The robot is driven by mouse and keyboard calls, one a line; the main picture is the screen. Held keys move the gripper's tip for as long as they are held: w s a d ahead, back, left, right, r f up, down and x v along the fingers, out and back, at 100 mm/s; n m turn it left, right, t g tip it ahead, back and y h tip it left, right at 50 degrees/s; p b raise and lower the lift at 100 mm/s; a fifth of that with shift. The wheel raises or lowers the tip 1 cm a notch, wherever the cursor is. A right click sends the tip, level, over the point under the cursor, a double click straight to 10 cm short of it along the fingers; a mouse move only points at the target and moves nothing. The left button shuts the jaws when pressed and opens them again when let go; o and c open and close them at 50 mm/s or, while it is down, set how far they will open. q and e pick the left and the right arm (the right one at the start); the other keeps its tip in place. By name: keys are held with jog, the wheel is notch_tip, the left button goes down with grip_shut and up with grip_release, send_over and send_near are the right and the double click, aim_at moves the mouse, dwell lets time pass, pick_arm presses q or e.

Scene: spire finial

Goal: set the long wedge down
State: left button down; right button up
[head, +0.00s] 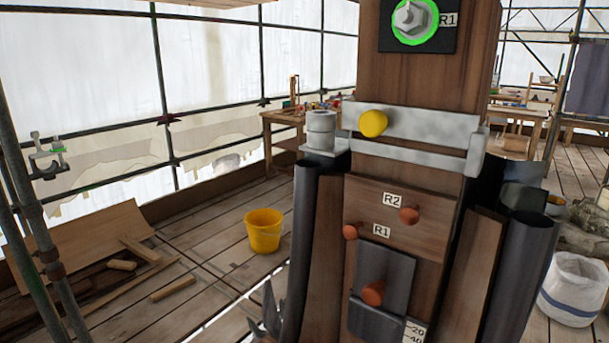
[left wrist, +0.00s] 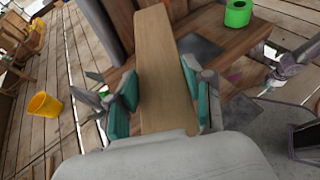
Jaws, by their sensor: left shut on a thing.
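In the left wrist view the long wedge (left wrist: 162,70) is a pale wooden piece, narrower at its far end. My left gripper (left wrist: 163,97) is shut on it, with teal pads against its two sides. The wedge's far end overlaps a brown wooden surface (left wrist: 225,85) in the picture; I cannot tell whether they touch. In the head view I cannot make out the wedge or my left gripper for certain. The wooden post (head: 425,70) there carries a green-ringed bolt (head: 415,20) marked R1. My right gripper is not clearly seen in either view.
A grey metal collar (head: 440,125) with a yellow knob (head: 373,123) wraps the post. Orange-red pegs (head: 373,292) stick out below it. Dark rolled sheets (head: 312,240) flank the post. A yellow bucket (head: 263,231) stands on the plank floor, and a white sack (head: 573,290) stands right.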

pick_arm(q)
jog(key=shift+n+t+y, duration=0.4)
jog(key=shift+n+t, duration=0.4)
jog(key=shift+n, duration=0.1)
jog(key=w, duration=0.1)
jog(key=w+a+r, duration=0.1)
jog(key=w, duration=0.2)
jog(key=shift+a+r, duration=0.25)
jog(key=shift+r, duration=0.15)
jog(key=shift+s, duration=0.1)
jog(key=shift+f, duration=0.1)
